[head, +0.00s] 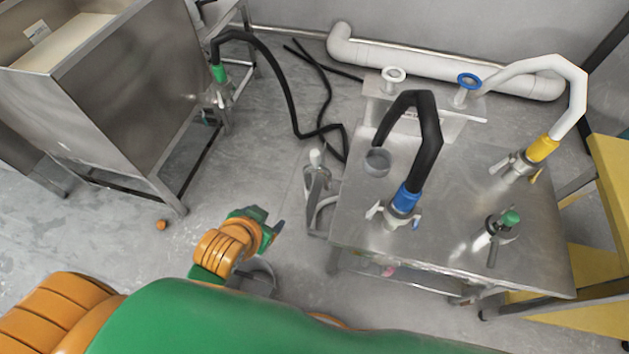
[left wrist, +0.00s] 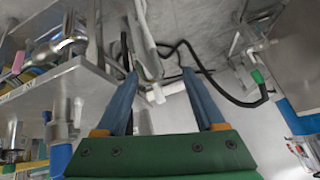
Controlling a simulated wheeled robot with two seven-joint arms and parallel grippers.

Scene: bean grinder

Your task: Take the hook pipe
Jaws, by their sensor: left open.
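The frames do not settle which piece is the hook pipe. A black hooked pipe (head: 428,140) with a blue collar and a white hooked pipe (head: 565,75) with a yellow collar stand on the metal table. A slim grey metal piece (head: 317,183) with a pale top is at the table's left edge. My left gripper (head: 273,227) is left of that piece and apart from the table. In the left wrist view its fingers (left wrist: 159,78) are spread, with a pale grey piece (left wrist: 145,50) showing between them; contact cannot be told. My right gripper is not in view.
The metal table (head: 365,225) also bears a small green-topped valve (head: 503,225) and a grey cup (head: 377,162). A steel tank (head: 130,100) stands at left, with a black hose (head: 285,85) trailing from its green fitting. A yellow frame (head: 610,180) is at right. Floor between tank and table is mostly clear.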

